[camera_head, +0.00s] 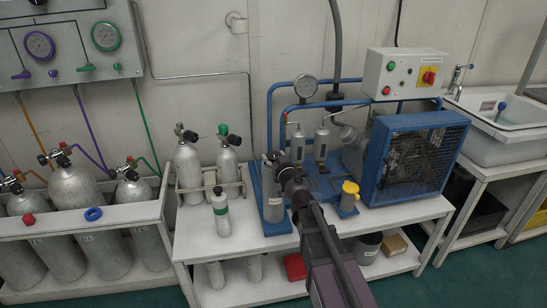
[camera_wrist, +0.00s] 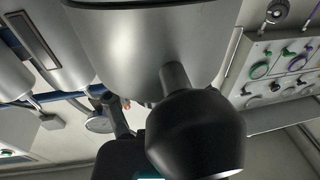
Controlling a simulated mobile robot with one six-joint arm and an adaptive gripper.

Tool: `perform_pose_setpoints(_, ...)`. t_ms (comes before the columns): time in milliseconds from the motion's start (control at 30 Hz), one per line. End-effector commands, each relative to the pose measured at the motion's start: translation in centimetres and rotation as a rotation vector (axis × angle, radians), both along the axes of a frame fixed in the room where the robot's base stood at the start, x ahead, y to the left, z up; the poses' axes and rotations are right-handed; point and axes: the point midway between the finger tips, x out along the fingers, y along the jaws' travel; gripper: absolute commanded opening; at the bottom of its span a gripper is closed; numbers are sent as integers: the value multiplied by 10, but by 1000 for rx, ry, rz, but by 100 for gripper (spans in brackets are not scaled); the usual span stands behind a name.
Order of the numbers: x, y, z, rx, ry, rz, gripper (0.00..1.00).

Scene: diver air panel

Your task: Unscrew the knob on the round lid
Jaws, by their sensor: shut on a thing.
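A grey upright canister (camera_head: 273,207) stands at the front left of the blue compressor frame. My gripper (camera_head: 275,161) is at its top, with my arm coming in from the lower right. In the wrist view the silver canister body (camera_wrist: 150,45) fills the upper middle, close to the camera and upside down. Dark rounded parts and a short grey stem (camera_wrist: 174,80) stand against its rounded end. The gripper is shut on the knob at the canister's top. The knob and the lid's rim are largely hidden by the gripper, so I cannot make out their shape.
The compressor (camera_head: 415,160) and control box (camera_head: 405,75) are to the right, the pressure gauge (camera_head: 305,86) behind. A green-labelled bottle (camera_head: 221,215) and racked cylinders (camera_head: 189,165) are to the left.

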Motion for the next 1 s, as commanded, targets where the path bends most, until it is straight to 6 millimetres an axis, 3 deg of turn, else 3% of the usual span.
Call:
perform_pose_setpoints(600, 0, 3, 0, -1, 0, 25, 24)
perform_pose_setpoints(633, 0, 3, 0, -1, 0, 25, 81)
perform_pose_setpoints(700, 0, 2, 0, -1, 0, 25, 100)
perform_pose_setpoints(1000, 0, 1, 0, 0, 0, 22, 100)
